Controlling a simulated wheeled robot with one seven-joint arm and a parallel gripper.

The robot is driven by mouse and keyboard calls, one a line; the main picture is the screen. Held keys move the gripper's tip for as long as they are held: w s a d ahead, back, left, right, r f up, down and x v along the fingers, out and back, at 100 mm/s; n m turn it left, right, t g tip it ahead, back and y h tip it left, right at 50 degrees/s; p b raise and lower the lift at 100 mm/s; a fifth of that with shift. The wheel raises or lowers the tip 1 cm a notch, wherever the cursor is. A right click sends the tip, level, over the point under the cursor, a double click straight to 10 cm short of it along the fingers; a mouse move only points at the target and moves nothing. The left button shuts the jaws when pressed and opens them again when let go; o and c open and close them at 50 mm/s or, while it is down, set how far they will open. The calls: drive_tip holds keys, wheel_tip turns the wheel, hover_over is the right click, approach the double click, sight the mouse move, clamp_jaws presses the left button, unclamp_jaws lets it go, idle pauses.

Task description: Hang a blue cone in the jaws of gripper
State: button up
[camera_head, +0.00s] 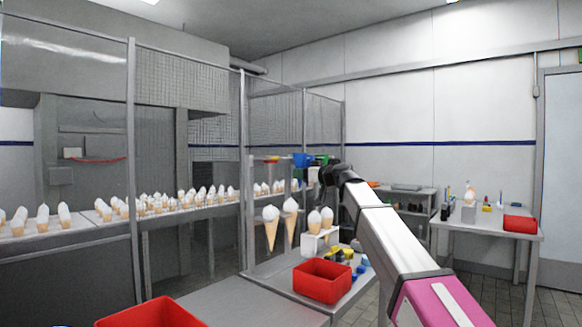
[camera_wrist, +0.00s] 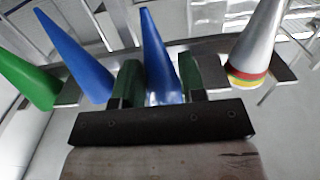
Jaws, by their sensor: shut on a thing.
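In the wrist view my gripper (camera_wrist: 158,62) has its two dark green fingers on either side of a blue cone (camera_wrist: 153,45), shut on it; its lower part is partly hidden by my gripper. A second blue cone (camera_wrist: 75,55) stands just left of the left finger. A green cone (camera_wrist: 27,82) is farther left. A silver cone (camera_wrist: 258,42) with coloured bands is at the right. A grey rack rail (camera_wrist: 270,68) runs behind them. In the head view a blue piece (camera_head: 302,160) shows at the rack beside the end of my arm; my fingers are unclear there.
Ice-cream cones (camera_head: 270,228) hang below the rack, with more in a white holder (camera_head: 320,238). A red bin (camera_head: 322,281) stands on the near table, with small coloured parts behind it. A wire-mesh fence (camera_head: 215,105) stands left. A side table with another red box (camera_head: 520,225) is at right.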

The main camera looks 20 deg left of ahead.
drive_tip(key=shift+v, duration=2.05)
